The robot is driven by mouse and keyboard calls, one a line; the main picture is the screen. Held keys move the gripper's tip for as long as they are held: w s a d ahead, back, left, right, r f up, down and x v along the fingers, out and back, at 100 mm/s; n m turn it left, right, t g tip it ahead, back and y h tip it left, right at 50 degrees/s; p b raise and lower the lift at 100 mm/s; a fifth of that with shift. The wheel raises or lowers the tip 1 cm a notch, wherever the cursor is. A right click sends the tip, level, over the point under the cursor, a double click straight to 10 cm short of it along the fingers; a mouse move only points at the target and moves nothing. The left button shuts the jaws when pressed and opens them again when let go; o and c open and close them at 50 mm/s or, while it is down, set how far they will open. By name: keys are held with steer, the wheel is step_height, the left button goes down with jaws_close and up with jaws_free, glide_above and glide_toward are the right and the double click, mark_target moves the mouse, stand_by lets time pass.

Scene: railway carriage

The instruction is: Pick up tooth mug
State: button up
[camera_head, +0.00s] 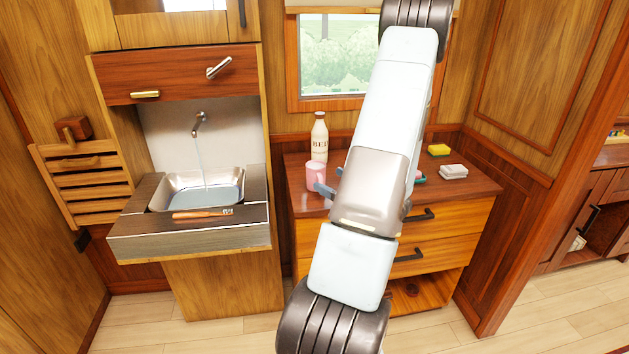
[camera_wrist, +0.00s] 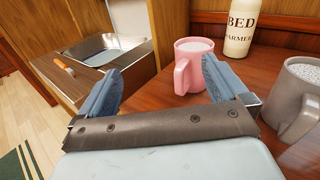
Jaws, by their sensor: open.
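A pink mug (camera_head: 314,176) stands upright on the wooden chest top (camera_head: 466,192), near its left edge. In the wrist view the pink mug (camera_wrist: 184,71) is just beyond my gripper, its handle facing me. A grey mug (camera_wrist: 301,97) with pale, grainy contents stands to the right in the wrist view. I cannot tell from markings which mug is the tooth mug. My gripper (camera_wrist: 162,68) is open and empty. Its blue fingers point toward the pink mug, which shows nearer the right finger. In the head view my arm hides most of the gripper.
A cream "BED WARMER" bottle (camera_head: 319,138) stands behind the pink mug. A yellow sponge (camera_head: 439,150) and a white block (camera_head: 453,172) lie at the right of the chest top. Left is a sink (camera_head: 158,203) with running water and an orange-handled brush (camera_head: 201,213).

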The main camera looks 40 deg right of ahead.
mark_target(322, 169)
steer(key=s+d+f+m+h, duration=0.1)
steer(key=d, duration=0.1)
steer(key=s+d+f+m+h, duration=0.1)
steer(key=shift+s+d+f+m+h, duration=0.1)
steer(key=shift+d+f+m+h, duration=0.2)
steer(key=shift+d+f+h, duration=0.1)
steer(key=w, duration=0.8)
steer(key=shift+w+d+r, duration=0.1)
steer(key=shift+w+d, duration=0.05)
steer(key=shift+d, duration=0.2)
steer(key=shift+w+r, duration=0.2)
steer(key=shift+w, duration=1.15)
steer(key=shift+w+r, duration=0.2)
steer(key=shift+w, duration=1.1)
steer(key=shift+d, duration=0.1)
steer(key=c, duration=1.7)
